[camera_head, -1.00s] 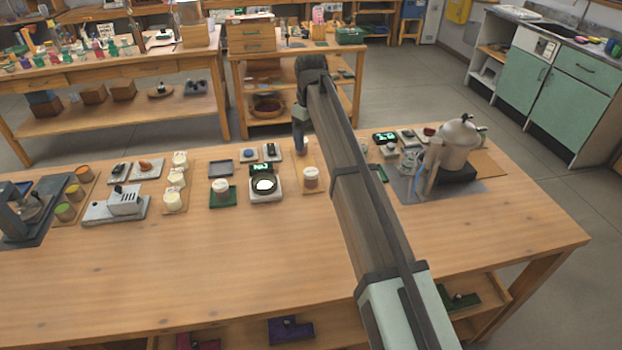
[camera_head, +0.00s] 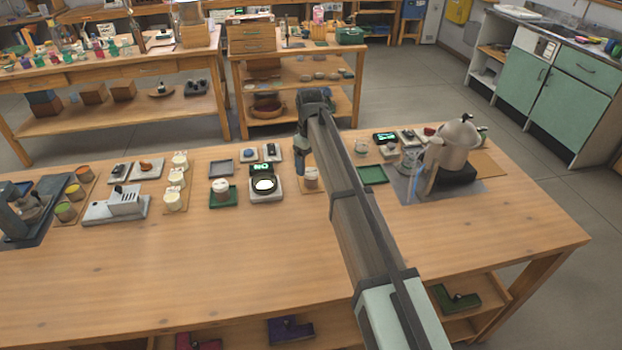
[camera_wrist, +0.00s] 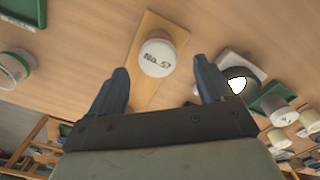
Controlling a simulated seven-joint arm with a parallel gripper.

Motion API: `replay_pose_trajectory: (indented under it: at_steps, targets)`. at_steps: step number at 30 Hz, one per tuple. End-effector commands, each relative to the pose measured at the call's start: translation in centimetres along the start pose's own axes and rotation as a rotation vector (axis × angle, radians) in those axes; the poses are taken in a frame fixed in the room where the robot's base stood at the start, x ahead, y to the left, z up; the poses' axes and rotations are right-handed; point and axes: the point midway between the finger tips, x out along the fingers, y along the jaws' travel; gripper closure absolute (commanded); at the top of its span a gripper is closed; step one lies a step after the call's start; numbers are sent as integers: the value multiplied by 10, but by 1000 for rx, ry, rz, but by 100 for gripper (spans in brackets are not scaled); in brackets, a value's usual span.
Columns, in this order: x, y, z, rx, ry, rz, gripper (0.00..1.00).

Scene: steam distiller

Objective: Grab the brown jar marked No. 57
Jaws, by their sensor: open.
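The jar marked No. 57 (camera_wrist: 157,57) shows its white lid with dark lettering in the wrist view. It stands on a thin wooden board (camera_wrist: 152,24). In the head view the jar (camera_head: 311,178) is partly hidden behind my gripper (camera_head: 300,172). My gripper (camera_wrist: 160,88) is open in the wrist view, with its two blue-grey fingers spread and nothing between them. The jar's lid lies just beyond the fingertips, roughly centred between them. No contact with the jar is visible.
Left of the jar stands a scale with a round dark pan (camera_head: 265,186), and a jar on a green tray (camera_head: 222,193). An empty green tray (camera_head: 372,175) and a steam distiller pot (camera_head: 455,146) stand to the right. The table's front is clear.

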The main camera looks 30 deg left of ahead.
Motion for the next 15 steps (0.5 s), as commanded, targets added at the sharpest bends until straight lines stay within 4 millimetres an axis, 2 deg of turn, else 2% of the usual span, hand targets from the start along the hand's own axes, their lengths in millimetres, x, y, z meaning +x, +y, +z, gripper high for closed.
replay_pose_trajectory:
  at_steps: [9, 15]
  targets:
    - [40, 2, 1, 0, -1, -1, 19]
    - [44, 2, 0, 1, 0, 0, 19]
